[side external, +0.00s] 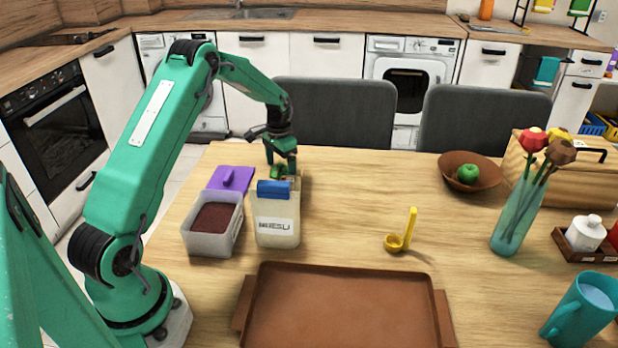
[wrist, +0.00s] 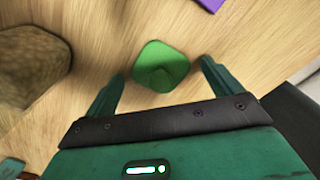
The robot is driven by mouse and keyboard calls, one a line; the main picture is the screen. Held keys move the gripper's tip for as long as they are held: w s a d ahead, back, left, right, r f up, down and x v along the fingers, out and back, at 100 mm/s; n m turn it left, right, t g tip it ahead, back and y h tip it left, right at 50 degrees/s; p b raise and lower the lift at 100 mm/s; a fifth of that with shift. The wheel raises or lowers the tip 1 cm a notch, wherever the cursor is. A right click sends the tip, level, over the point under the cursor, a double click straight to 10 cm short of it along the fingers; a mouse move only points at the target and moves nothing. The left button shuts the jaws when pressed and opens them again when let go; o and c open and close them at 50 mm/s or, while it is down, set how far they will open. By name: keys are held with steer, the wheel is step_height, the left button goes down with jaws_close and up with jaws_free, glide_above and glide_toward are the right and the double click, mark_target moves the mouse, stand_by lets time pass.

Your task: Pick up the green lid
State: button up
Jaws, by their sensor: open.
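My gripper (side external: 282,165) points down over the lid from the far side of that container. In the wrist view the two fingers of my gripper (wrist: 162,71) are spread apart, one on each side of the lid, with visible space between. Whether the fingertips are level with the lid's knob is hard to tell.
The labelled container (side external: 277,226) with a blue top stands just in front of the lid. A tub of dark red-brown contents (side external: 238,238) and a purple lid (side external: 229,178) are to the left. A brown tray (side external: 345,310) lies in front; a yellow scoop (side external: 397,241) is right.

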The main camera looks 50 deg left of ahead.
steer(key=c, duration=1)
steer(key=shift+c, duration=0.3)
steer(key=shift+r, duration=5.05)
steer(key=s+d+r, duration=0.1)
steer(key=d+r, duration=0.2)
steer(key=d, duration=0.1)
steer(key=s+d+r, duration=0.2)
steer(key=d+r, duration=0.1)
steer(key=d, duration=0.1)
steer(key=s+d+r, duration=0.2)
steer(key=d+r, duration=0.1)
steer(key=shift+d, duration=0.4)
steer(key=shift+s+d+r, duration=0.2)
steer(key=shift+s+d, duration=0.15)
steer(key=shift+d, duration=0.1)
